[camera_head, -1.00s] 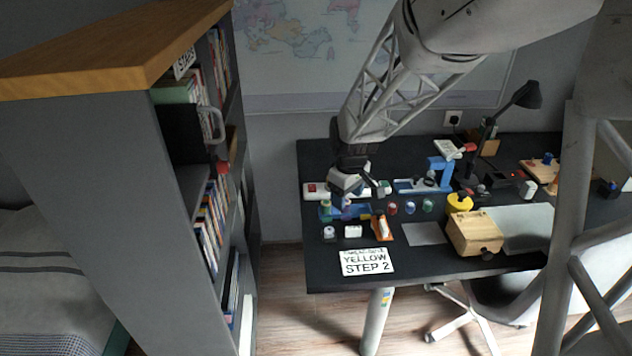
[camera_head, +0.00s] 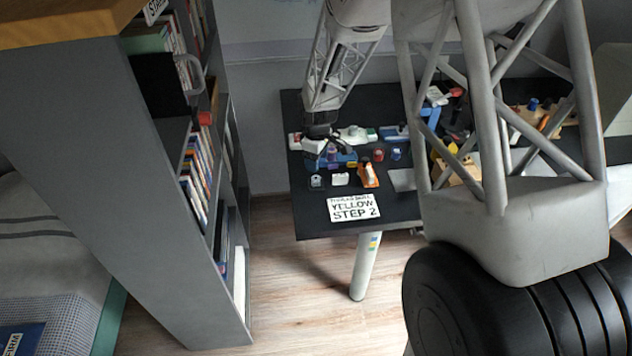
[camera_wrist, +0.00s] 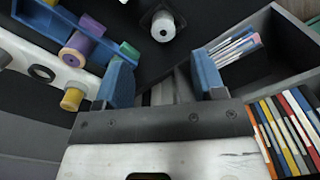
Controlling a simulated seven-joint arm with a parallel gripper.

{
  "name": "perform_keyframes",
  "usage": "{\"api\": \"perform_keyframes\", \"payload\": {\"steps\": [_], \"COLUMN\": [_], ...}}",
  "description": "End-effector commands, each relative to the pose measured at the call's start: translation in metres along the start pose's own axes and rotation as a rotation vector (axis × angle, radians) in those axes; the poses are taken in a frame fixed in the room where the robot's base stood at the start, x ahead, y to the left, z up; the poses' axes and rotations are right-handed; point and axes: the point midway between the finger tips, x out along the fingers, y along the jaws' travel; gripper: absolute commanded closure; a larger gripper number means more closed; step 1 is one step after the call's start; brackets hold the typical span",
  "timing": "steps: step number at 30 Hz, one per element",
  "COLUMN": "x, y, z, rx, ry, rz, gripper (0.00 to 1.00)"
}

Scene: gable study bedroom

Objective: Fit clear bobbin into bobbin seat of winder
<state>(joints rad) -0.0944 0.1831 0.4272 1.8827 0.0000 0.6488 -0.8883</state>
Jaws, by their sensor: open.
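A small pale bobbin (camera_head: 316,181) stands near the desk's front left corner. It also shows in the wrist view (camera_wrist: 163,26), its dark centre hole upward, beyond and between my fingers. My gripper (camera_wrist: 160,66) is open, with two blue-padded fingers and nothing between them. In the head view my gripper (camera_head: 314,144) is over the desk's left part, its fingertips unclear. A blue device with an upright (camera_head: 430,110) may be the winder; my arm partly hides it. I cannot make out its bobbin seat.
A blue rack (camera_wrist: 62,16) with purple and green spools and a white bar (camera_wrist: 25,55) with a yellow piece lie left of my fingers. A bookshelf (camera_head: 150,220) stands left of the desk. A white sign (camera_head: 353,207) lies at the front edge, an orange item (camera_head: 368,176) behind it.

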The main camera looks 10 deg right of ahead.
Motion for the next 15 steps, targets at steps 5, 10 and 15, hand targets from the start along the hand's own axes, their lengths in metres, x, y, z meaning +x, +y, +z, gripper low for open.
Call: {"api": "perform_keyframes", "payload": {"steps": [5,10,15], "x": [0.001,0.012,0.024], "y": [0.0,-0.001,-0.001], "z": [0.0,0.0,0.0], "rx": [0.001,0.001,0.001], "ry": [0.0,-0.001,0.0], "rz": [0.0,-0.001,0.0], "gripper": [0.37,0.37,0.37]}}
